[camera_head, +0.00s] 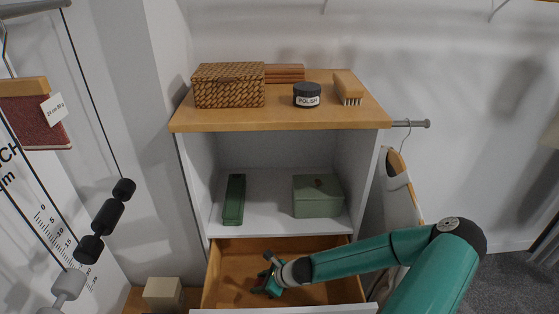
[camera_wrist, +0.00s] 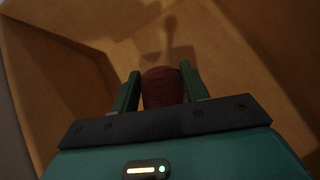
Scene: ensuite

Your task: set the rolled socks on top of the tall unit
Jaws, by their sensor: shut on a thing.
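The tall unit (camera_head: 280,121) stands in the middle of the head view, with a wooden top, an open shelf and a pulled-out drawer (camera_head: 320,292) below. My gripper (camera_head: 264,284) is inside the drawer. In the wrist view my gripper (camera_wrist: 160,88) is shut on a dark red rounded thing, the rolled socks (camera_wrist: 163,90), held between its two green fingers. The socks cannot be made out in the head view. The drawer's wooden floor and walls surround the gripper in the wrist view.
On the unit's top are a woven basket (camera_head: 229,86), a polish tin (camera_head: 307,95), a brush (camera_head: 348,88) and a brown stack (camera_head: 285,73) behind. Bare wood shows along the front edge. A green box (camera_head: 317,196) and a narrow green case (camera_head: 234,200) are on the shelf.

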